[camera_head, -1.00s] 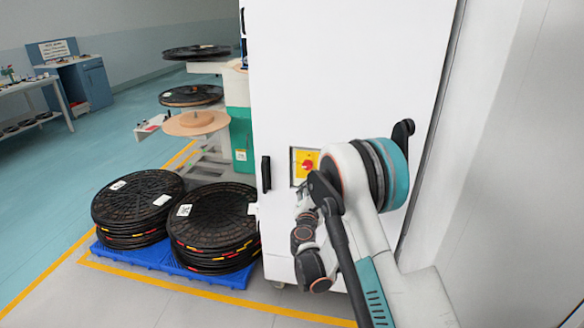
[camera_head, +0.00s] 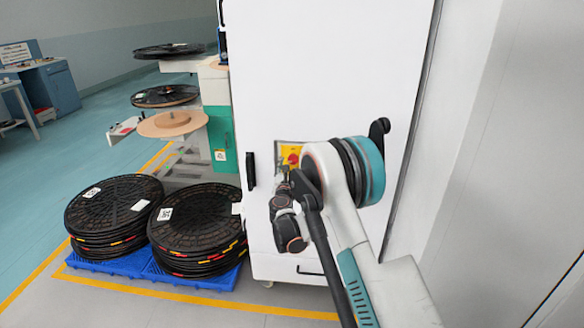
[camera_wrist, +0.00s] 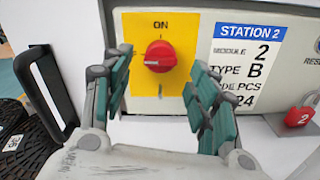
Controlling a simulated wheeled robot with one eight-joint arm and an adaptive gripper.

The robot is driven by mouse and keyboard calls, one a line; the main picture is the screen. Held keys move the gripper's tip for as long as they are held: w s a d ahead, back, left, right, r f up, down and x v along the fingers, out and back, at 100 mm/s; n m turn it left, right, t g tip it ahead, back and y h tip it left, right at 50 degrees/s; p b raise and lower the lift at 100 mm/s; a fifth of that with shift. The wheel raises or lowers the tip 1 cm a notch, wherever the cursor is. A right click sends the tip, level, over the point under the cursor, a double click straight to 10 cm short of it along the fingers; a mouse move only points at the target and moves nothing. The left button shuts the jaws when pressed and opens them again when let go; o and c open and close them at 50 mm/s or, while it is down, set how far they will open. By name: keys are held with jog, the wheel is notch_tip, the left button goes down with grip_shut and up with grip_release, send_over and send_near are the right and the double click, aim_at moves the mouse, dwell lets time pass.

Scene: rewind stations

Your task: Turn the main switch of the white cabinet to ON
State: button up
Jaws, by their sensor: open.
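The white cabinet (camera_head: 325,70) stands ahead of me, its front panel facing me. Its main switch is a red knob (camera_wrist: 160,56) on a yellow plate (camera_wrist: 140,25) with "ON" printed at the top. A pale mark on the knob points left, not up to "ON". In the head view the yellow plate (camera_head: 291,150) is partly hidden by my arm. My gripper (camera_wrist: 160,66) is open, with one green-padded finger on each side of the knob. The fingers look clear of the knob; their exact depth to it is hard to tell.
A black handle (camera_wrist: 50,90) is left of the switch. A "Station 2" label (camera_wrist: 245,60) and a red padlock-like tag (camera_wrist: 302,115) are to the right. Stacked black reels (camera_head: 195,225) on a blue pallet (camera_head: 120,262) stand left of the cabinet; a wall (camera_head: 470,150) is close at right.

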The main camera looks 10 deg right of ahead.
jog(key=shift+b+x, duration=0.5)
jog(key=shift+x, duration=1.7)
jog(key=c, duration=1.1)
